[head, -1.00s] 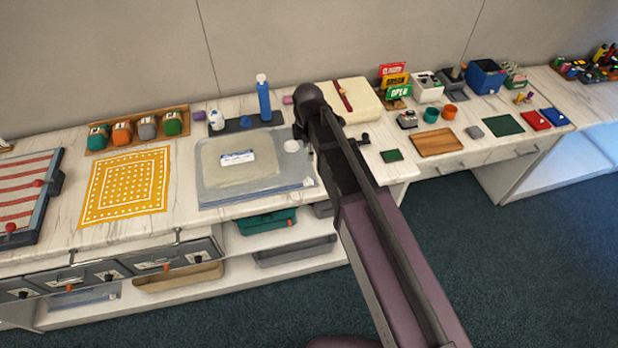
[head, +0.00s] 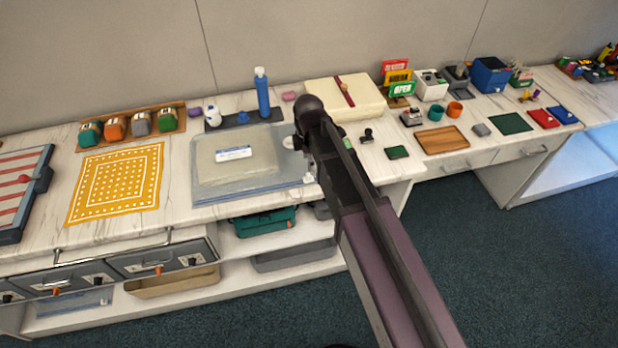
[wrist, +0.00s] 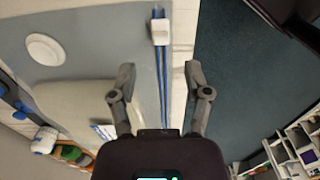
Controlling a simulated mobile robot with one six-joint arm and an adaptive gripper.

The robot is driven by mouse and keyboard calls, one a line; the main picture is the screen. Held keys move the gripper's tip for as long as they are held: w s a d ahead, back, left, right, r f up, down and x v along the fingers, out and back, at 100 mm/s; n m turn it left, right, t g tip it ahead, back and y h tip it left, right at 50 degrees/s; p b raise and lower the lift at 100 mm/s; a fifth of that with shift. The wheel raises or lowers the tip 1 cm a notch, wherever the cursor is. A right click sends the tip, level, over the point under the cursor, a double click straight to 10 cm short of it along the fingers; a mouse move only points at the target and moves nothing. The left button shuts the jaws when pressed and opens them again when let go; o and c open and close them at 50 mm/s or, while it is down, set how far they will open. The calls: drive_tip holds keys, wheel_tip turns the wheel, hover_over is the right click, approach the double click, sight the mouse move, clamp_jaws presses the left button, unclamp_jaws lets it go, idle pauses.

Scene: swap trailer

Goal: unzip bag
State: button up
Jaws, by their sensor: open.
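The bag is a flat, translucent grey-blue pouch (head: 205,185) on the counter, with a pale sheet and a white label inside. In the wrist view the bag (wrist: 100,50) has a blue zip strip (wrist: 162,75) along its edge. A small white slider (wrist: 160,31) sits on the strip; a small white piece, likely the slider (head: 308,178), shows at the bag's front right corner in the head view. My gripper (wrist: 159,72) is open and empty, its fingers on either side of the strip, with the slider beyond the fingertips. My arm hides the fingers in the head view.
A white disc (wrist: 45,49) lies on the bag. A yellow patterned cloth (head: 117,183) lies left of it. A blue bottle (head: 262,95) stands behind it. A cream book-like object (head: 345,97) lies behind my arm. The counter's front edge runs close to the zip.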

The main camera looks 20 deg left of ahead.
sight(308, 174)
drive_tip(key=shift+f+b, duration=2.75)
drive_tip(key=shift+f, duration=0.3)
clamp_jaws()
